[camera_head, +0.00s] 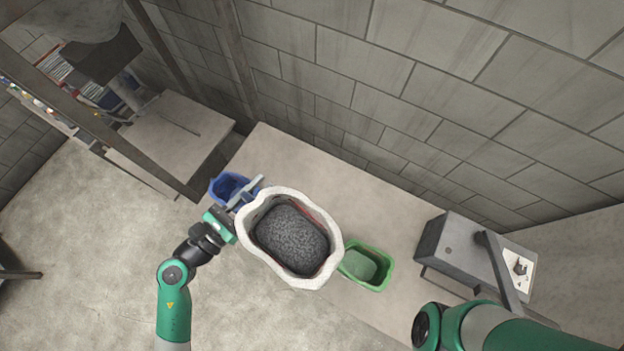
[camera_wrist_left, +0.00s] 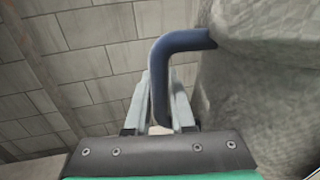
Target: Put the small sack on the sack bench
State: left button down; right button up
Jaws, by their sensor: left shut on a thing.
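A whitish sack (camera_head: 247,222) with a wavy rim and dark grey granular contents is in the middle of the head view. Its pale grey side (camera_wrist_left: 235,90) fills the right of the left wrist view. A dark blue bent handle (camera_wrist_left: 178,42) runs from it to my left gripper (camera_wrist_left: 162,100). The gripper is shut on this handle; in the head view the left gripper (camera_head: 248,194) is at the sack's left edge. A long pale bench (camera_head: 285,155) runs along the wall behind and below the sack. I cannot tell whether it is the sack bench. My right gripper is not in view.
A blue bin (camera_head: 226,186) is close to the left gripper. A green bin (camera_head: 384,274) with pale green contents is right of the sack. A grey machine (camera_head: 455,245) stands further right, near my right arm. A low pale platform (camera_head: 170,135) is at left.

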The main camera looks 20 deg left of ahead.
pick_arm(q)
jog(key=w+a+f+n+y+b, duration=0.1)
jog(key=w+a+f+b, duration=0.1)
jog(key=f+b, duration=1.2)
jog(key=w+a+f+n+y+b, duration=0.1)
jog(key=w+a+f+b, duration=0.1)
jog(key=f+b, duration=1.2)
jog(key=w+a+f+y+b, duration=0.1)
jog(key=w+a+f+b, duration=0.1)
jog(key=f+b, duration=1.2)
notch_tip(320, 180, down, 3)
jog(key=shift+w+a+n+t, duration=0.15)
jog(key=shift+n+t, duration=0.25)
jog(key=shift+r, duration=0.15)
jog(key=c, duration=0.8)
grip_release()
